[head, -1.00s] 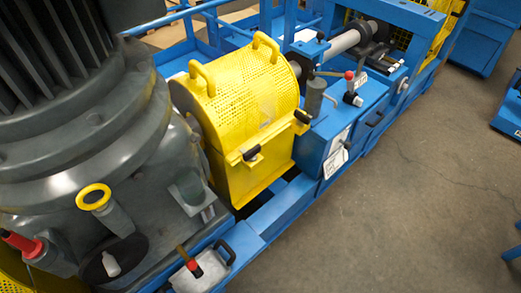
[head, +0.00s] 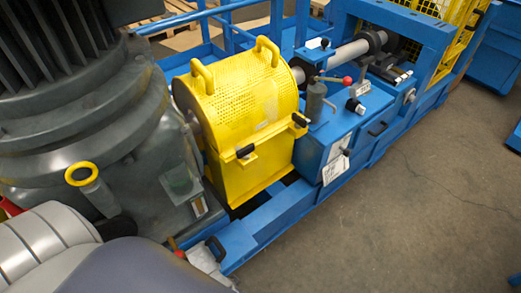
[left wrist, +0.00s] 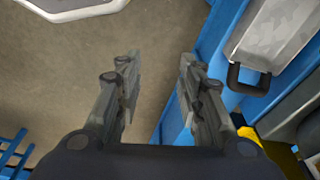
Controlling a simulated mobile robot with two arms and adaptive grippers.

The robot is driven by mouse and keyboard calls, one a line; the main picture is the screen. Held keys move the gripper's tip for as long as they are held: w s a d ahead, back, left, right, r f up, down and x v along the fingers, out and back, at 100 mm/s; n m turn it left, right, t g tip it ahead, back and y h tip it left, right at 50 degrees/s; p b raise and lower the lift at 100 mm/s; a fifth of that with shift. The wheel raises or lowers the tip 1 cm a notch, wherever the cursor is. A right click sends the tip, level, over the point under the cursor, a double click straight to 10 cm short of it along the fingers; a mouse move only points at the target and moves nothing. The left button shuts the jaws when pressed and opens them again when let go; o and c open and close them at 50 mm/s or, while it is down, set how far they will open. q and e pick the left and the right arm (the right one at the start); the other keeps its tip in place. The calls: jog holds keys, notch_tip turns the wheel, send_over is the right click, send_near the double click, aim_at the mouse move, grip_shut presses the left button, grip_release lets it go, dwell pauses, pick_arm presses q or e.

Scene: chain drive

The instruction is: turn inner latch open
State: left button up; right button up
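The yellow perforated guard (head: 235,105) stands on the blue frame in the head view, with two loop handles on top. Two black latch handles sit on its front side: one at the left (head: 245,152), one at the right (head: 300,120). I cannot tell from the picture which is the inner latch. My left arm comes in at the lower left of the head view, with its gripper out of that view. In the left wrist view my left gripper (left wrist: 158,62) is open and empty, above the floor and blue frame edge. My right gripper is not in view.
A large grey motor (head: 90,120) fills the left side. A pale container with a black handle (left wrist: 280,40) sits on the blue frame (left wrist: 212,45), near my left gripper. A red-knobbed lever (head: 346,81) stands right of the guard. The floor (head: 420,190) at right is clear.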

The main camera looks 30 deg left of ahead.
pick_arm(q)
jog(key=w+d+r+m+h+b, duration=0.15)
jog(key=w+d+r, duration=0.25)
jog(key=w+r, duration=0.55)
jog(key=w+d+r+m+h, duration=0.1)
jog(key=w+d+r+m, duration=0.4)
jog(key=r, duration=0.8)
jog(key=n+g+y, duration=0.2)
jog(key=n+y, duration=0.1)
jog(key=n, duration=0.1)
send_near(245, 148)
notch_tip(245, 148, down, 10)
jog(key=shift+w+a+f+p, duration=0.1)
jog(key=shift+w+p, duration=0.1)
jog(key=shift+p, duration=0.55)
jog(key=shift+c, duration=0.6)
grip_shut()
